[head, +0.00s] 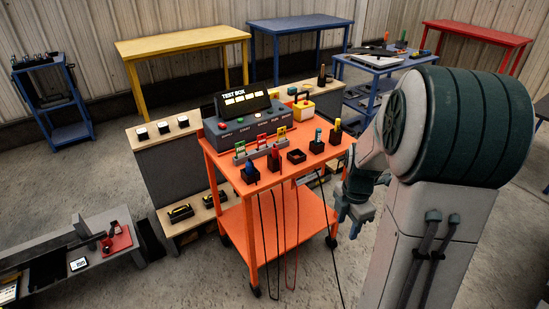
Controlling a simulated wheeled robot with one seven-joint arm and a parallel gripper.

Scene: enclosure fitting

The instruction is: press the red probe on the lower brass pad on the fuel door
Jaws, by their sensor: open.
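An orange cart (228,237) stands in the middle of the head view. Small dark holders along its top carry upright handles in several colours. A red handle (275,153), which looks like the red probe, stands in one of them, between a blue handle (249,168) and an empty-looking dark box (296,156). A black lead and a red lead hang down the cart's front. My gripper (355,213) is open and empty, pointing down, just right of the cart and below its top. I cannot make out the fuel door or a brass pad.
A grey test box (232,129) with a lit display sits at the cart's back. A yellow-and-white box (303,109) is behind it. A low wood-topped bench (166,142) adjoins on the left. A grey bench (85,262) stands lower left. Open floor lies in front.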

